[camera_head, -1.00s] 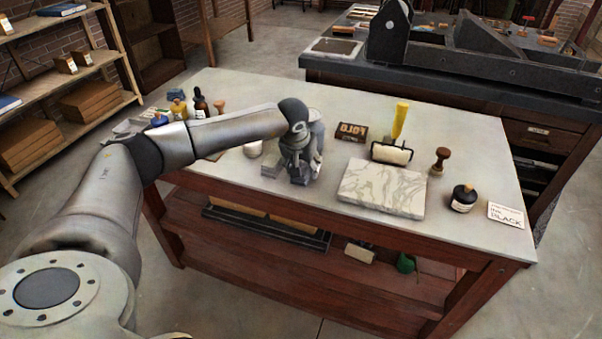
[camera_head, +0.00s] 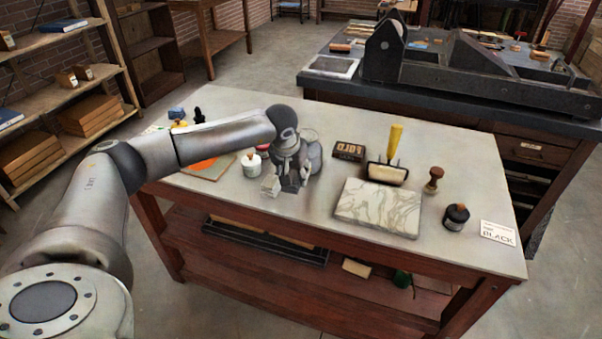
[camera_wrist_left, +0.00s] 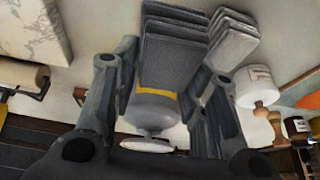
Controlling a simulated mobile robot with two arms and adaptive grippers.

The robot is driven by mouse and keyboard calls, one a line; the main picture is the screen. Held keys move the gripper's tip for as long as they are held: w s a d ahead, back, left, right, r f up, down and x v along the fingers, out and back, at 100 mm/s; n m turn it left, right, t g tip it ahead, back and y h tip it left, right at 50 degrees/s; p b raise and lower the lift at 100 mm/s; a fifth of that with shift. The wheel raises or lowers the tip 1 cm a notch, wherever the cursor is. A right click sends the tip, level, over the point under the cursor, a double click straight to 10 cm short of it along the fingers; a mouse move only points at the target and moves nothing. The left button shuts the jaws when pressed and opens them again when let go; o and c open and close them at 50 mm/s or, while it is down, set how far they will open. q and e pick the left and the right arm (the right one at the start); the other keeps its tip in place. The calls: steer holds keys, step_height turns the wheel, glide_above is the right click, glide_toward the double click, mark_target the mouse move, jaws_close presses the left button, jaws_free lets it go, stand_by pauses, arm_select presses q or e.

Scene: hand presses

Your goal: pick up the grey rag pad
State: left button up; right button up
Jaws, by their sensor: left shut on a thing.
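The dark grey rag pad (camera_wrist_left: 172,52) is a folded, layered cloth block between the fingers of my left gripper (camera_wrist_left: 160,95) in the left wrist view. My left gripper (camera_head: 291,172) is shut on this pad, which shows below the fingers in the head view (camera_head: 291,184). A lighter grey folded pad (camera_wrist_left: 231,40) is close beside it, outside the fingers; it also shows in the head view (camera_head: 270,185). Whether the held pad still touches the table is hard to tell. My right gripper is not in view.
A grey can with a yellow band (camera_wrist_left: 155,108) is close behind the held pad. A white jar (camera_head: 251,164) is left of the gripper; a marble slab (camera_head: 378,206), a roller (camera_head: 387,172) and a black bottle (camera_head: 456,217) are to the right. The front table strip is clear.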

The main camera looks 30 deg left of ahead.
arm_select(q)
steer(key=s+a+r+p, duration=0.3)
steer(key=s+a+r, duration=0.3)
steer(key=s, duration=0.4)
steer(key=shift+p+v, duration=0.4)
steer(key=shift+v, duration=0.45)
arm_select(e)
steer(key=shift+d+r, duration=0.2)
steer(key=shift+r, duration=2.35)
arm_select(q)
steer(key=shift+w+a, duration=0.1)
steer(key=shift+a, duration=0.1)
